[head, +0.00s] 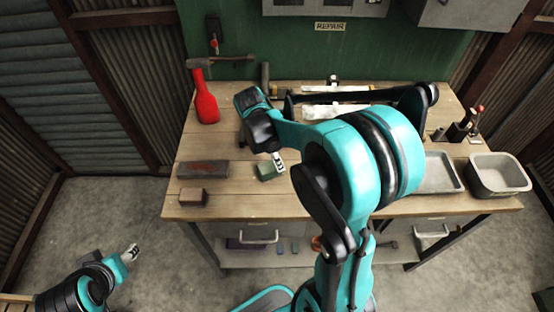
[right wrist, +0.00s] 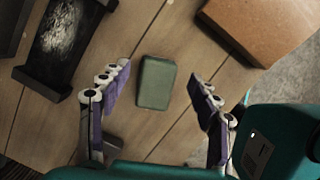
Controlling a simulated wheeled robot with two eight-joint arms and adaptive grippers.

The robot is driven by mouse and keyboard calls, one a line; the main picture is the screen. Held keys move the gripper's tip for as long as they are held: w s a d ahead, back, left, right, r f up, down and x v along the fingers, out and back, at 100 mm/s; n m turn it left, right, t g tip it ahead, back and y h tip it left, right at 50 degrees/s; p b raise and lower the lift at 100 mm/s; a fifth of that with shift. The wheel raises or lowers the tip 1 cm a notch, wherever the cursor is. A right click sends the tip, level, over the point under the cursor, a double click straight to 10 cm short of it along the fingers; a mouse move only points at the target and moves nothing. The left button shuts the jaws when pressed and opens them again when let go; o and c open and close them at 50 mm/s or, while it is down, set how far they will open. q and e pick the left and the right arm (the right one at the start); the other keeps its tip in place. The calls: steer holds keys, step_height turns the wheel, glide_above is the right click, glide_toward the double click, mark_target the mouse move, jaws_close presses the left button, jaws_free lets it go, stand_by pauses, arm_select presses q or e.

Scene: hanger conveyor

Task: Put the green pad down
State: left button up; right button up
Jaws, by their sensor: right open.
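The green pad (head: 267,170) rests on the wooden workbench (head: 235,203), left of the bench's middle in the head view. In the right wrist view the green pad (right wrist: 155,83) lies flat on the planks between and beyond the spread fingers, apart from both. My right gripper (head: 278,160) is open and empty just above the pad; its two fingers show in the right wrist view (right wrist: 160,85). My left gripper (head: 131,252) is low at the left, away from the bench; its jaw opening is too small to tell.
A brown block (head: 192,197) and a dark, long block (head: 203,169) lie left of the pad. A red bottle (head: 206,106) stands behind them. A metal tray (head: 441,174) and a grey bin (head: 499,176) are at the right.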

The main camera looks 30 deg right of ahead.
mark_target(270, 166)
steer(key=p+v, duration=0.2)
steer(key=v, duration=0.5)
steer(key=s+a+r+m+t+y, duration=0.2)
steer(key=s+a+m+t, duration=0.5)
steer(key=m, duration=0.9)
steer(key=s+a+r, duration=0.1)
steer(key=s+a, duration=0.2)
steer(key=s, duration=0.1)
steer(key=shift+a+t+y, duration=0.3)
steer(key=shift+y, duration=0.1)
step_height(270, 166, down, 4)
steer(key=b, duration=0.4)
steer(key=shift+b, duration=0.35)
steer(key=shift+f, duration=0.1)
